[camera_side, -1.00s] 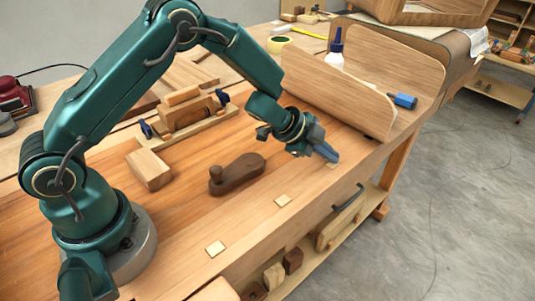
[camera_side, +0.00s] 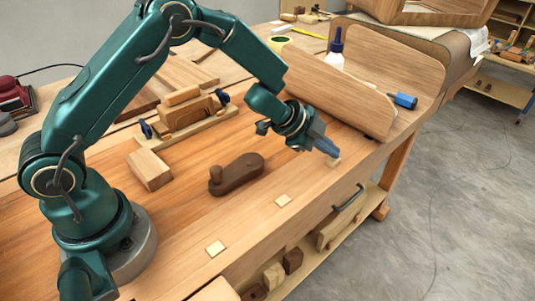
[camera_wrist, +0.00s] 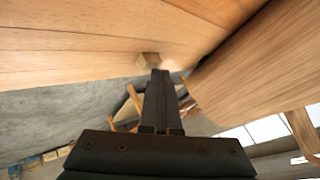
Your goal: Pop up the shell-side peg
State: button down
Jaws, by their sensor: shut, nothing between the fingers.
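The shell-side peg (camera_side: 334,162) is a small pale wooden square at the bench's front edge, near the curved wooden shell (camera_side: 345,92). In the wrist view the peg (camera_wrist: 149,60) shows a top and a side face, so it appears to stand above the bench surface. My gripper (camera_side: 331,150) is shut and empty, its fingertips just above and beside the peg. In the wrist view the shut fingers (camera_wrist: 159,73) end close to the peg; I cannot tell whether they touch it. The shell fills the right of that view.
Two other pale square pegs (camera_side: 283,201) (camera_side: 215,249) sit along the front edge of the bench (camera_side: 250,220). A dark wooden plane (camera_side: 236,174) lies behind them. A blue-handled tool (camera_side: 403,100) and a glue bottle (camera_side: 335,50) are by the shell.

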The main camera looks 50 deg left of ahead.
aim_at(328, 159)
jog(key=shift+r, duration=2.55)
